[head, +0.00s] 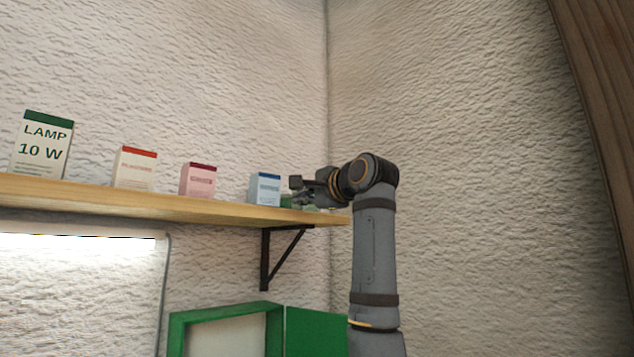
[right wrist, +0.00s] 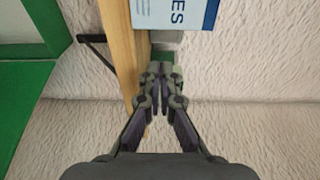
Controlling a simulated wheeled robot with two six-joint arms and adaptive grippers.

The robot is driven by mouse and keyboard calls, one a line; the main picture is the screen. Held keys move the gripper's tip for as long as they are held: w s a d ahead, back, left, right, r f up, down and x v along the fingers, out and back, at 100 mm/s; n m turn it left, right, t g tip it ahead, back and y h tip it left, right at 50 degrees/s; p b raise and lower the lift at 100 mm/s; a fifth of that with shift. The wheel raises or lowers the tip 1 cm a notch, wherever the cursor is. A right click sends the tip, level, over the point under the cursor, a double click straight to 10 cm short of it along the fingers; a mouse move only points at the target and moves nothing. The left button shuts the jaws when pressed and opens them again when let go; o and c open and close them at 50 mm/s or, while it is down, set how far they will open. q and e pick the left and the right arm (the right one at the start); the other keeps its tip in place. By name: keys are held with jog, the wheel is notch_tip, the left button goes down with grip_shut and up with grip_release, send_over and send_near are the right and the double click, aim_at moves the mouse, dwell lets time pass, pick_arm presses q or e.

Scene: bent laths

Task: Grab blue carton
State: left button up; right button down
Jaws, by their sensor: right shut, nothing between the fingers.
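The blue carton (head: 265,189) stands upright on the wooden shelf (head: 170,204), near its right end. It is light blue with a darker blue top band. In the right wrist view part of the carton (right wrist: 172,14) shows at the top, with the letters "ES" on it. My right gripper (head: 298,191) is at the shelf's right end, just right of the carton. In the right wrist view the right gripper (right wrist: 160,72) has its fingertips together with nothing between them, apart from the carton. My left gripper is not in view.
A green thing (head: 287,201) sits beside the carton, partly hidden by my gripper. A pink carton (head: 198,180), a red-topped carton (head: 134,168) and a lamp carton (head: 42,144) stand further left. A black bracket (head: 267,258) and an open green cabinet (head: 232,312) are below.

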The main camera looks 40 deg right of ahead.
aim_at(277, 194)
jog(key=a, duration=0.3)
jog(key=shift+w+a+r+p, duration=0.1)
jog(key=shift+w+a+p, duration=0.15)
jog(key=shift+a+p, duration=0.1)
jog(key=shift+d, duration=0.2)
jog(key=shift+a, duration=0.1)
jog(key=shift+w+a, duration=0.2)
jog(key=shift+a, duration=0.4)
jog(key=shift+w+a, duration=0.2)
jog(key=shift+a, duration=0.4)
jog(key=shift+d, duration=0.15)
